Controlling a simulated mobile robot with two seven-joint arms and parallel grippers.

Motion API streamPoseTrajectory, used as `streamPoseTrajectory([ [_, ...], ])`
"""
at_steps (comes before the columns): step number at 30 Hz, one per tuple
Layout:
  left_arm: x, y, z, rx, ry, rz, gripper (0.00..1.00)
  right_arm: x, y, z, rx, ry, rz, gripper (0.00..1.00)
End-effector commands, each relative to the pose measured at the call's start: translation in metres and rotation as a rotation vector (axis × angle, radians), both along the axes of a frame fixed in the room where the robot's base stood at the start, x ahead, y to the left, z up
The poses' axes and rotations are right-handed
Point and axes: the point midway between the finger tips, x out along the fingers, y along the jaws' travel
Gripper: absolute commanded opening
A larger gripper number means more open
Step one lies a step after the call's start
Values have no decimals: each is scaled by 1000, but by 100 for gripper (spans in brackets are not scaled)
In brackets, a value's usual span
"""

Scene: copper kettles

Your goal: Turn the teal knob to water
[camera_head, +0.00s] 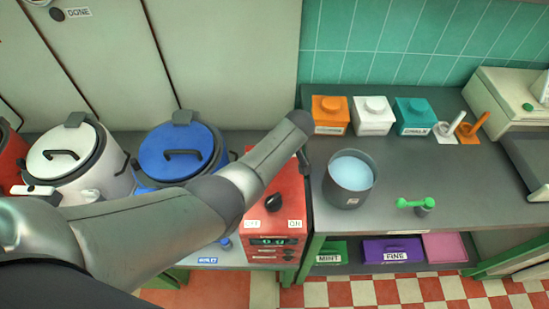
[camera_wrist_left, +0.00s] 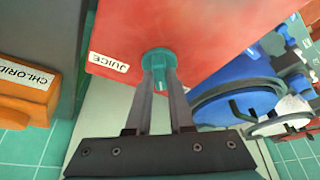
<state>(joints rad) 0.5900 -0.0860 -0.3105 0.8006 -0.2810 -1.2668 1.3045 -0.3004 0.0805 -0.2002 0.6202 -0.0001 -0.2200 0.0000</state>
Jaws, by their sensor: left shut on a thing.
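In the left wrist view, the teal knob (camera_wrist_left: 158,58) sits on the face of a red box (camera_wrist_left: 205,30). A white label reading JUICE (camera_wrist_left: 109,67) is beside the knob on the same face. My left gripper (camera_wrist_left: 160,76) is shut on the knob, one finger on each side. No water label shows in this view. In the head view, my left arm reaches over the red box (camera_head: 290,232) and hides the knob. My right gripper is not in view.
A grey pot of pale blue liquid (camera_head: 351,174) stands right of the red box. White (camera_head: 62,160) and blue (camera_head: 178,152) lidded kettles stand left. Orange (camera_head: 330,116), white (camera_head: 372,117) and teal (camera_head: 415,118) boxes line the back. A green scoop (camera_head: 416,204) lies on the counter.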

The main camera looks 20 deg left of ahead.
Motion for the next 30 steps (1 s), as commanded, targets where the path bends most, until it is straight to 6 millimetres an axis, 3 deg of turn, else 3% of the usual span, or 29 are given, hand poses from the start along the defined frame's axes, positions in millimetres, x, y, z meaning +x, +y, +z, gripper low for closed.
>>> streamPoseTrajectory([
  [9,0,0,-2,1,3,130,0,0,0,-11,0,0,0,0],
  [26,0,0,0,0,1,160,0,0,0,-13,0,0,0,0],
  [27,0,0,0,0,1,160,22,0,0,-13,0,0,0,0],
  [30,1,0,0,0,1,160,33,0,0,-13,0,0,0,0],
])
